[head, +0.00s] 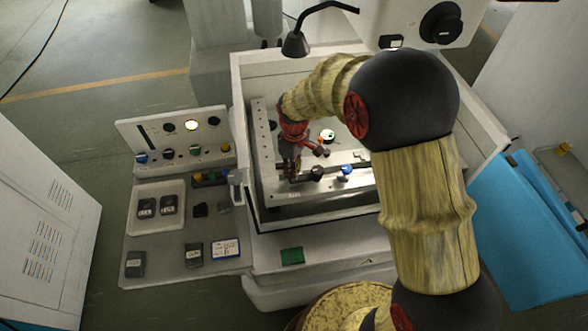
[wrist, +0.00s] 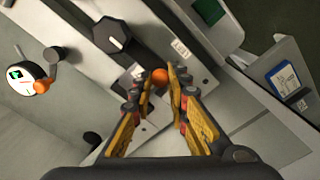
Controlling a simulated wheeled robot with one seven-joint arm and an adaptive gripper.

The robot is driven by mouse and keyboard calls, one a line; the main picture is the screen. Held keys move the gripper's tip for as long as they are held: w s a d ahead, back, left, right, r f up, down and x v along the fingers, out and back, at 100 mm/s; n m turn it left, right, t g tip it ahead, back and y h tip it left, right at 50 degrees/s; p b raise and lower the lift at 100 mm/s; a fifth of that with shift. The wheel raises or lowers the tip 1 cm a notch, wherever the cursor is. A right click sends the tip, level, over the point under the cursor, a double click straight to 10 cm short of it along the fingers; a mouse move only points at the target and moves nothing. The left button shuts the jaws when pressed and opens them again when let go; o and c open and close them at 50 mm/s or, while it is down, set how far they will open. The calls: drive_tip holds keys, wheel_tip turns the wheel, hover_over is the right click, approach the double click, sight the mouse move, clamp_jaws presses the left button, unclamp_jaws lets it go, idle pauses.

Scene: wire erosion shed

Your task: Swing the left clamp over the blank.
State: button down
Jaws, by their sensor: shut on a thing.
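In the wrist view the fingertips of my gripper (wrist: 161,82) are closed about an orange ball knob (wrist: 160,77), which I take to be the left clamp's handle. The clamp's arm under it is mostly hidden by the fingers. A black faceted knob (wrist: 113,36) sits on the pale metal fixture beside the fingers. In the head view my gripper (head: 291,178) points down at the left part of the fixture inside the machine tank. A black knob (head: 317,173) and a blue knob (head: 345,170) are to its right. I cannot make out the blank for certain.
The white tank walls (head: 238,100) surround the fixture closely. A round dial (wrist: 27,73) with an orange ball stands nearby. A lamp (head: 295,44) hangs above the tank's back edge. A control panel and side shelf (head: 170,262) with small boxes are at the left.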

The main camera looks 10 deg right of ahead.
drive_tip(key=c, duration=1.7)
unclamp_jaws()
wheel_tip(320, 180, up, 12)
drive_tip(key=shift+r, duration=0.1)
drive_tip(key=s+d+r+m+t+b, duration=0.1)
drive_tip(key=s+d+m+t+b, duration=0.1)
drive_tip(key=s, duration=0.6)
drive_tip(key=s+d+r+m+t+b, duration=0.1)
drive_tip(key=s+d+m+b, duration=0.2)
drive_tip(key=s, duration=0.5)
drive_tip(key=s+d+r+m+t+b, duration=0.1)
drive_tip(key=s+d+m+t+b, duration=0.1)
drive_tip(key=s+b, duration=0.4)
drive_tip(key=shift+s+d+m+t, duration=0.15)
drive_tip(key=shift+s+d+m, duration=0.15)
drive_tip(key=shift+s+m, duration=0.3)
drive_tip(key=shift+s+d+m+t, duration=0.15)
drive_tip(key=shift+s+d+m, duration=0.15)
drive_tip(key=shift+s+m, duration=0.3)
